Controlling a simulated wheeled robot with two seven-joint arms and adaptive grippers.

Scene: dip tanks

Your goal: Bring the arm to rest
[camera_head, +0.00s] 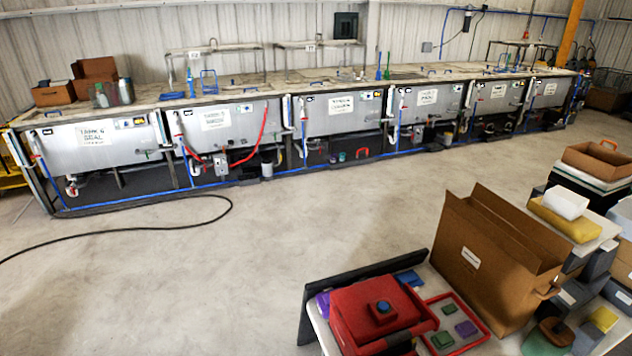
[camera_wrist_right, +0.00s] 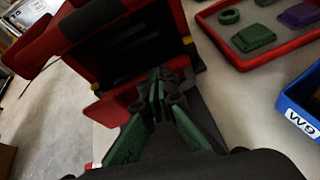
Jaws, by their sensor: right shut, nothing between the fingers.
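My right gripper (camera_wrist_right: 160,88) shows in the right wrist view with its dark green and black fingers together and nothing between them. Its fingertips are in front of a red case (camera_wrist_right: 122,40) with a dark opening; I cannot tell whether they touch it. In the head view a red case with a blue knob on top (camera_head: 380,308) sits on the table at the bottom. Neither gripper can be made out in the head view. My left gripper is in no view.
A red-rimmed tray (camera_head: 474,342) holding green and purple pieces lies right of the case. It also shows in the wrist view (camera_wrist_right: 240,62), near a blue bin (camera_wrist_right: 284,104). A cardboard box (camera_head: 478,262) stands behind. Tanks (camera_head: 340,114) line the wall; the floor between is largely clear.

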